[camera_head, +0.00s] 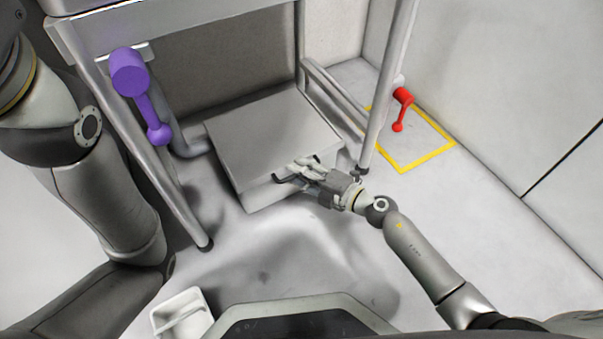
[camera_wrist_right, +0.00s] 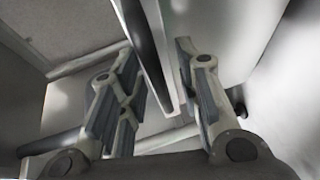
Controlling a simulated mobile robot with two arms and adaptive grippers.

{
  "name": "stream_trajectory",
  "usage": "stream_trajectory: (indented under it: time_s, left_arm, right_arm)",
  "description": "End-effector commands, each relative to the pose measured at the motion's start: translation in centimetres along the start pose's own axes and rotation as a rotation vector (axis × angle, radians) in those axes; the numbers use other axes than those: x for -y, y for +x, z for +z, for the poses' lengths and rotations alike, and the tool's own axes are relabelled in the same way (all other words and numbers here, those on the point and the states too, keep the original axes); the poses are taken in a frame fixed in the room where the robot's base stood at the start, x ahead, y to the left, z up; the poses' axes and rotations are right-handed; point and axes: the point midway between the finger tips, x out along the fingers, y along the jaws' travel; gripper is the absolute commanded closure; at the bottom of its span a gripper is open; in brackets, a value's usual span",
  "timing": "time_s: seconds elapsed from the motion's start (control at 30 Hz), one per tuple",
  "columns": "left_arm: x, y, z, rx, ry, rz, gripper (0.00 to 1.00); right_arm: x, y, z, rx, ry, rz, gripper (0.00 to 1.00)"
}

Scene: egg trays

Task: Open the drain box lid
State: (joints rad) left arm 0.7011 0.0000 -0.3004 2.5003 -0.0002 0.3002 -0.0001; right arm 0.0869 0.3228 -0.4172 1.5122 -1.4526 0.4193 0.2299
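The drain box (camera_head: 262,192) is a grey box on the floor under the metal table frame. Its flat lid (camera_head: 270,135) lies level on top and looks closed. My right gripper (camera_head: 293,172) is at the lid's front right edge, partly covering it. In the right wrist view, the fingers of my right gripper (camera_wrist_right: 160,95) are spread apart. A dark-edged strip reaches into the gap between them, nearer the right finger. I cannot tell whether it touches a finger. My left arm shows at the left, but its gripper is not in view.
Table legs (camera_head: 382,90) stand beside the box. A white bin (camera_head: 182,314) stands at the lower left.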

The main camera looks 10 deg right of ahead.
Motion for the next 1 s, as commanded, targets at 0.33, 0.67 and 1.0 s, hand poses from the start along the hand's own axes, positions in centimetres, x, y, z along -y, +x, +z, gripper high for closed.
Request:
stream_trajectory:
  time_s: [0.33,0.67,1.0]
  left_arm:
    - [0.0,0.0,0.0,-0.001,0.000,0.000,1.00]
    - [0.0,0.0,0.0,0.000,-0.001,0.000,1.00]
    - [0.2,1.2,0.5,0.001,0.000,0.000,1.00]
  right_arm:
    - [0.0,0.0,0.0,0.000,0.000,0.000,0.85]
    - [0.1,0.0,0.0,0.000,0.003,-0.003,1.00]
    - [-0.5,-0.2,-0.1,-0.001,0.011,-0.016,1.00]
